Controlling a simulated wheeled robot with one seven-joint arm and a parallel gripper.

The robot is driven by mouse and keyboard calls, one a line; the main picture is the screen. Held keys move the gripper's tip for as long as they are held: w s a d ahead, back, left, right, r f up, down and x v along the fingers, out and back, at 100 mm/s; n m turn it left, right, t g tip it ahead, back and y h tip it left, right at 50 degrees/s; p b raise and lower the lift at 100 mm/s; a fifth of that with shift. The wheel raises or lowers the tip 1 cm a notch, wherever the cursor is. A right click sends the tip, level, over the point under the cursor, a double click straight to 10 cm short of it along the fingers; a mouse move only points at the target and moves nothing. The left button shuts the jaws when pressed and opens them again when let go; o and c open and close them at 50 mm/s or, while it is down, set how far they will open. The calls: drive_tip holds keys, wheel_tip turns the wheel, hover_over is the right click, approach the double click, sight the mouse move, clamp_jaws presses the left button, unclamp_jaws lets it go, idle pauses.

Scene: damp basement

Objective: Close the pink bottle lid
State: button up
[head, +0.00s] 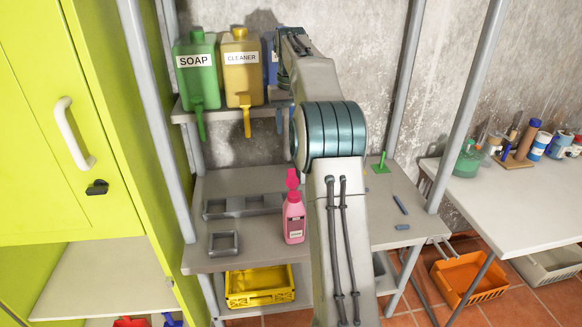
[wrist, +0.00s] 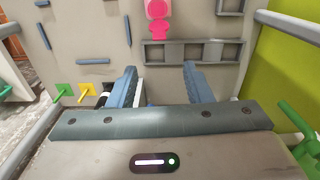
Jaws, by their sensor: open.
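The pink bottle (head: 294,222) stands upright on the grey shelf, just left of my arm in the head view. Its pink lid (head: 292,179) is tipped up above the neck, standing open. In the wrist view the bottle (wrist: 155,9) is cut off by the top edge, and its lid (wrist: 159,37) points down toward my gripper. My gripper (wrist: 160,80) is open and empty, with its two blue fingers apart. The lid lies beyond the gap between the fingertips, not touched by them. My gripper cannot be made out clearly in the head view.
Grey open frames (head: 243,206) lie on the shelf (head: 265,259) left of the bottle. A green peg (head: 380,164) and blue bars (head: 400,204) are at right. A yellow crate (head: 259,287) sits below.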

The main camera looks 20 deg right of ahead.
sight(291, 170)
wheel_tip(291, 170, down, 14)
drive_tip(key=shift+d+r, duration=0.1)
idle(0.5)
clamp_jaws()
